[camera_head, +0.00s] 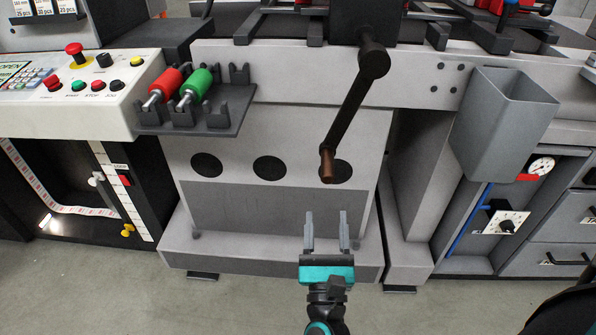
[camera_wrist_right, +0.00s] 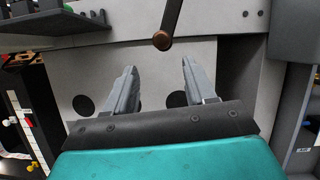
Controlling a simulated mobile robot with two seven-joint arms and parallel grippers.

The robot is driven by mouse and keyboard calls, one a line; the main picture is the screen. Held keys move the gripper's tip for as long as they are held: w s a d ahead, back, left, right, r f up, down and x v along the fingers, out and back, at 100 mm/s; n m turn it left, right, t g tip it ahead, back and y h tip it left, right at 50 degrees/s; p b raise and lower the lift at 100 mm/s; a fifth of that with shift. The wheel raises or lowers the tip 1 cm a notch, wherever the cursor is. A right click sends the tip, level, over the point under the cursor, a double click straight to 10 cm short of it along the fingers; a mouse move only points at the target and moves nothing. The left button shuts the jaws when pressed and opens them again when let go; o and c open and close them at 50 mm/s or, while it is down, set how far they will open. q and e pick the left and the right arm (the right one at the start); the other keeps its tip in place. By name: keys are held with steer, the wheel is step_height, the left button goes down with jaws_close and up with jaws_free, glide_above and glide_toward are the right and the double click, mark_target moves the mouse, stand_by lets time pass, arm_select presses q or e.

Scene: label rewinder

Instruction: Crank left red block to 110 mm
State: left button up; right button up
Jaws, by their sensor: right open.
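A dark crank arm (camera_head: 350,105) hangs down from a hub (camera_head: 374,62) on the front of the grey machine, tilted to the lower left. Its brown handle (camera_head: 327,165) is at the lower end, and the handle end (camera_wrist_right: 162,40) also shows in the right wrist view. My right gripper (camera_head: 326,214) is open and empty below the handle, apart from it. In the right wrist view its two fingers (camera_wrist_right: 158,75) point up with the handle beyond them. A red block (camera_head: 497,6) is partly in view at the top edge. My left gripper is not in view.
A rack (camera_head: 215,122) with a red roller and a green roller juts out left of the crank. A control panel (camera_head: 75,90) with buttons is at the far left. A grey bin (camera_head: 503,125) protrudes at the right. The floor in front is clear.

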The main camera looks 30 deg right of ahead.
mark_target(327, 153)
steer(key=shift+m, duration=0.3)
steer(key=p+x, duration=0.1)
steer(key=x, duration=1.2)
steer(key=shift+s+d, duration=0.15)
steer(key=shift+c, duration=0.3)
jaws_close()
